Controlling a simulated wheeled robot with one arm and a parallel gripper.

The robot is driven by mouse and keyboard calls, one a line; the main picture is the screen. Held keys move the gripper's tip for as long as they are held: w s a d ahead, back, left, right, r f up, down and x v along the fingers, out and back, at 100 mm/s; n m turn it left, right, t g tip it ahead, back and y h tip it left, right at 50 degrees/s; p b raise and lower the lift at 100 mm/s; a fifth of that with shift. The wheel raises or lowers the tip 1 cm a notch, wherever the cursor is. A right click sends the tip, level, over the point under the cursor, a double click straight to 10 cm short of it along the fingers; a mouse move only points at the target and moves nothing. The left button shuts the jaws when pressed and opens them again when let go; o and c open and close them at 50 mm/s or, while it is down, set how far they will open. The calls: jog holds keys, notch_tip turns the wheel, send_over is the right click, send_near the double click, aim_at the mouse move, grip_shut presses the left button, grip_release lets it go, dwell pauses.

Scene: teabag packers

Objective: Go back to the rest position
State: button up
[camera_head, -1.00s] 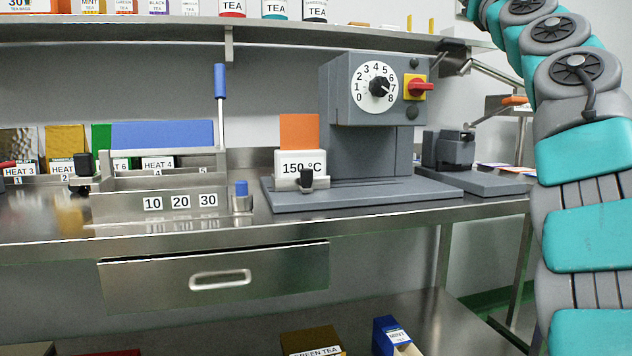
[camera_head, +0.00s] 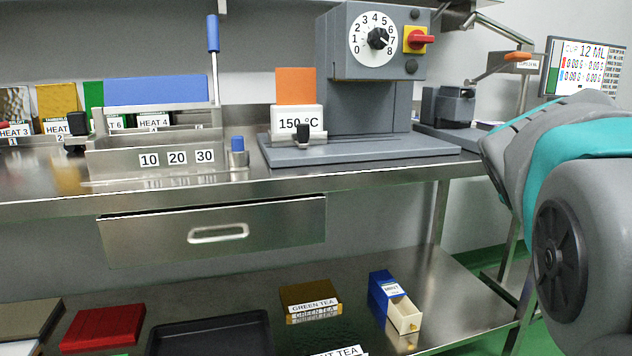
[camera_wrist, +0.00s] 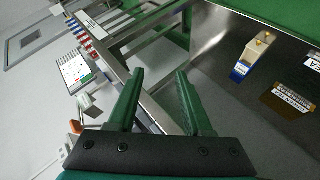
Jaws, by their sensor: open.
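My gripper (camera_wrist: 158,100) shows in the wrist view with its two green fingers apart and nothing between them. It hangs in the air near the metal edge of the bench. In the head view my arm fills the right side, and my gripper is out of that picture. The blue mint box (camera_head: 395,300) with its pale open end lies on the lower shelf; it also shows in the wrist view (camera_wrist: 251,55), apart from my fingers.
The steel bench (camera_head: 390,183) holds the grey dial machine (camera_head: 365,105). A closed-looking drawer (camera_head: 215,230) is below. The lower shelf carries a green tea box (camera_head: 310,300), a black tray (camera_head: 210,330) and a red box (camera_head: 103,327). A screen (camera_head: 587,68) stands at the right.

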jog(key=s+a+f+m+g+y+p, duration=0.1)
jog(key=s+a+f+g+y, duration=0.3)
jog(key=s+a+f, duration=0.7)
jog(key=s+a+f+m+g+y+p, duration=0.1)
jog(key=s+a+f+g+y, duration=0.3)
jog(key=s+a+f, duration=0.8)
jog(key=s+f+g, duration=0.2)
jog(key=s+f, duration=0.2)
jog(key=s, duration=0.4)
jog(key=shift+a+m, duration=0.15)
jog(key=shift+m, duration=0.25)
jog(key=shift+s+f, duration=0.1)
